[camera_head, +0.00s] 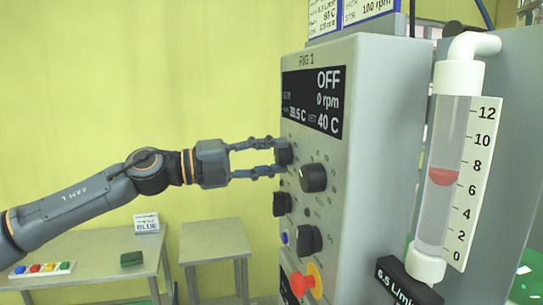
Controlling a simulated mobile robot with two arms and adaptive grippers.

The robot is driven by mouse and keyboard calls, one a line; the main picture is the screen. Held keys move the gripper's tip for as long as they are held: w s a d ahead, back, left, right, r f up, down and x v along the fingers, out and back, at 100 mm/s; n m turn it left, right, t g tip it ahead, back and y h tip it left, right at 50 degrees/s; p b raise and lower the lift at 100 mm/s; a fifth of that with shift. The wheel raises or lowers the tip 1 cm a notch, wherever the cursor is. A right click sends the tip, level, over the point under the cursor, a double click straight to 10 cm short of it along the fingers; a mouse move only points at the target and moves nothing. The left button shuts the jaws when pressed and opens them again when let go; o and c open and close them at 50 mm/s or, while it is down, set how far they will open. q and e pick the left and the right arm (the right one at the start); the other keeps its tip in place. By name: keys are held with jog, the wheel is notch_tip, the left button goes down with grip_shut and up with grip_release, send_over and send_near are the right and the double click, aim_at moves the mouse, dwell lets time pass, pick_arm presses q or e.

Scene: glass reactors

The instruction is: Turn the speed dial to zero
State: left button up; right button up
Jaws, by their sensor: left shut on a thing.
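The control box (385,150) marked RIG 1 stands right of centre, its front panel seen at a steep angle. My left gripper (278,156) reaches in from the left and is shut on the upper-left black dial (287,156). The fingers partly cover this dial, and its label and pointer are too small to read. The display (312,102) reads OFF, 0 rpm, about 30.5 C and SET 40 C. My right gripper is not in view.
Other black knobs (313,178) (282,204) (308,240) sit close by on the panel. A red emergency button (302,283) is below. A flow tube (447,175) with a red float stands at the right. A table (95,250) and a stool (213,238) stand at lower left.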

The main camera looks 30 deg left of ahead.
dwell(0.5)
pick_arm(q)
jog(key=o, duration=1.2)
jog(key=shift+s, duration=0.1)
jog(key=shift+s+a, duration=0.5)
jog(key=shift+s, duration=0.05)
jog(key=v, duration=1)
jog(key=shift+s+a, duration=0.15)
